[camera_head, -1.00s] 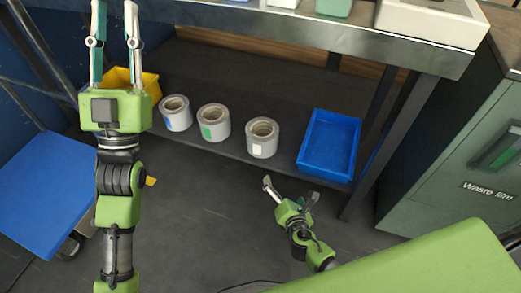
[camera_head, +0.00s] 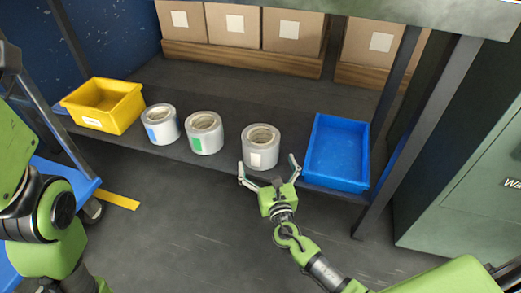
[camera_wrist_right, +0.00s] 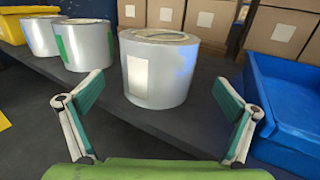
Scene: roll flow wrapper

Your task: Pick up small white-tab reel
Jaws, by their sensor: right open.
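The small white-tab reel (camera_head: 261,148) is a grey-white roll with a white label on its side. It stands upright on the lower shelf, rightmost of three reels. In the right wrist view the reel (camera_wrist_right: 158,68) is just ahead, between the spread fingers. My right gripper (camera_head: 269,168) is open and empty in front of the reel; its fingers also show in the right wrist view (camera_wrist_right: 160,100). I see no clear contact with the reel. My left arm shows at the left edge of the head view, but its fingers are out of view.
A green-tab reel (camera_head: 204,133) and a blue-tab reel (camera_head: 162,125) stand left of it. A blue tray (camera_head: 337,181) is close on the right, a yellow bin (camera_head: 103,105) far left. Cardboard boxes (camera_head: 235,25) line the back. The shelf (camera_head: 225,168) has bare room between reels and tray.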

